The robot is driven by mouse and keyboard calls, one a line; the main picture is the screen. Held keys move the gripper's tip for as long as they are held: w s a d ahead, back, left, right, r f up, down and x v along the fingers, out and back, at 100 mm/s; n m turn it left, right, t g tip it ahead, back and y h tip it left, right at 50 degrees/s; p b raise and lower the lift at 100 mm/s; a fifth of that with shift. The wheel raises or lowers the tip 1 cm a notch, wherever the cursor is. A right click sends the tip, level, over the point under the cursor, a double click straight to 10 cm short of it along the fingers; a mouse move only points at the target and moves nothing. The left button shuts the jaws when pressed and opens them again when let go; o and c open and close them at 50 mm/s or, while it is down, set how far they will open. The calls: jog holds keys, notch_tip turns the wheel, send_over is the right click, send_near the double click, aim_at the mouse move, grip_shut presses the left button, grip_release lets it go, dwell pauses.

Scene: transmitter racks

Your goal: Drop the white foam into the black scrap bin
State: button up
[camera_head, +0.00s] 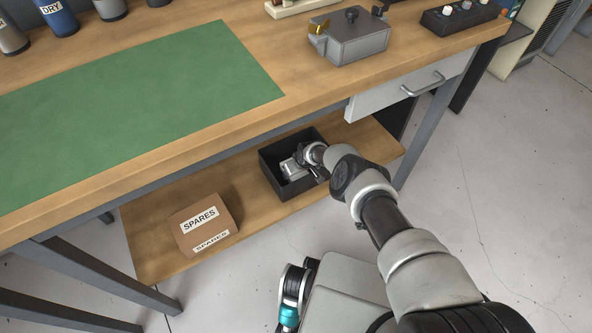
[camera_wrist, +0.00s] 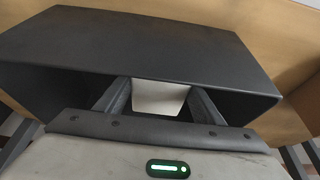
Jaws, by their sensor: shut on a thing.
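The black scrap bin (camera_head: 286,187) stands on the lower shelf under the workbench, toward its right end. Its dark wall (camera_wrist: 150,45) fills much of the wrist view. My gripper (camera_head: 291,168) reaches down into the bin's opening from the right. In the wrist view my gripper (camera_wrist: 158,100) is shut on the white foam (camera_wrist: 158,96), which shows as a pale block between the two fingers. The foam's lower end and the bin floor are hidden. I cannot tell whether the foam touches the bin.
A brown SPARES box (camera_head: 204,225) sits on the lower shelf (camera_head: 155,245) left of the bin. The bench top with a green mat (camera_head: 140,110) overhangs the shelf. A drawer (camera_head: 410,85) is above right, and a table leg stands right of the bin.

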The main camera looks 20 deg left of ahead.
jog(key=shift+f, duration=0.5)
jog(key=o, duration=1.1)
jog(key=shift+c, duration=0.2)
jog(key=shift+r, duration=0.1)
